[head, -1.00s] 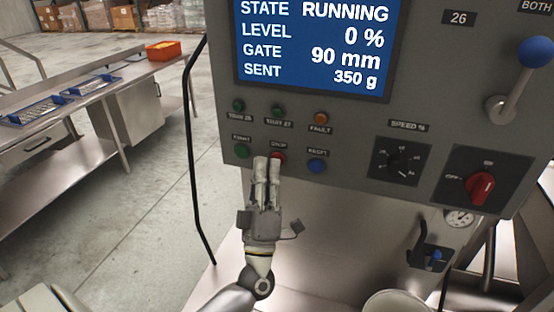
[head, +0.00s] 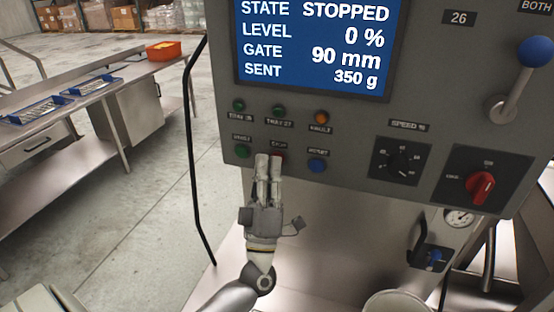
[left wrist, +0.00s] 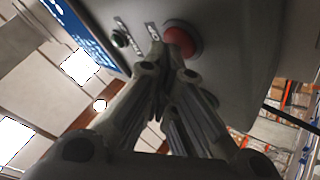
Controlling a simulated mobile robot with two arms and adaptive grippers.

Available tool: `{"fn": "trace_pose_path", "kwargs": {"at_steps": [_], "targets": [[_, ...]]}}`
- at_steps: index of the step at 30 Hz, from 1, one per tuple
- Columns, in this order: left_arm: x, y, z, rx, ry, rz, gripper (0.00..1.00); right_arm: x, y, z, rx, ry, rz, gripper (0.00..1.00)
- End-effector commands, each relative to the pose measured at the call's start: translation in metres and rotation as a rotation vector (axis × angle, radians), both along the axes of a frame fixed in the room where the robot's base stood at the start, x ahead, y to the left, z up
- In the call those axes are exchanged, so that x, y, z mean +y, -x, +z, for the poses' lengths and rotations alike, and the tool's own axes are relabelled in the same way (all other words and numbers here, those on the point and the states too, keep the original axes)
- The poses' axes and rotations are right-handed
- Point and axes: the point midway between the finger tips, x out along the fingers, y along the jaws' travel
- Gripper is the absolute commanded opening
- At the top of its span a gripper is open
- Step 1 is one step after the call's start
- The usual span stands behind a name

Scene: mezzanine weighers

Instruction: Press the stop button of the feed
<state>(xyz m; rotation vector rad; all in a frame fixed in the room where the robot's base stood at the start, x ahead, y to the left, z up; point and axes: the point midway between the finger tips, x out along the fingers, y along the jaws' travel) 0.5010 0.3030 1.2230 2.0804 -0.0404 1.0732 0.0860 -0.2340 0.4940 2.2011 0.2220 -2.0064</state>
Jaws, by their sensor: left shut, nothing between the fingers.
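The red stop button (head: 279,155) is on the grey control panel (head: 350,130), between the green start button (head: 242,151) and the blue reset button (head: 317,165). My left gripper (head: 269,157) is shut and empty, its fingertips at the stop button and partly covering it. In the left wrist view the red button (left wrist: 182,40) shows just beyond the closed fingertips (left wrist: 166,52); I cannot tell whether they touch it. The display (head: 314,45) reads STATE STOPPED, LEVEL 0 %, GATE 90 mm, SENT 350 g. My right gripper is not in view.
Right of the buttons are the speed knob (head: 400,161), a red rotary switch (head: 481,188) and a blue-knobbed lever (head: 535,52). A black bent rail (head: 190,150) stands left of the panel. A steel bench (head: 120,75) with blue trays is further left.

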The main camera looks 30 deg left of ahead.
Motion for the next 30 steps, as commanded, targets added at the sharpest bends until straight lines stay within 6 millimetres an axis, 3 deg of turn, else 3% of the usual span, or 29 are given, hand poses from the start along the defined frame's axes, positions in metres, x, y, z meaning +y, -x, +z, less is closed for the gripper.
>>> {"fn": "trace_pose_path", "kwargs": {"at_steps": [30], "targets": [[-0.004, 0.017, -0.001, 0.001, 0.000, 0.000, 0.00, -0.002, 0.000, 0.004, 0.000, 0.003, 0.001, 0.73]]}}
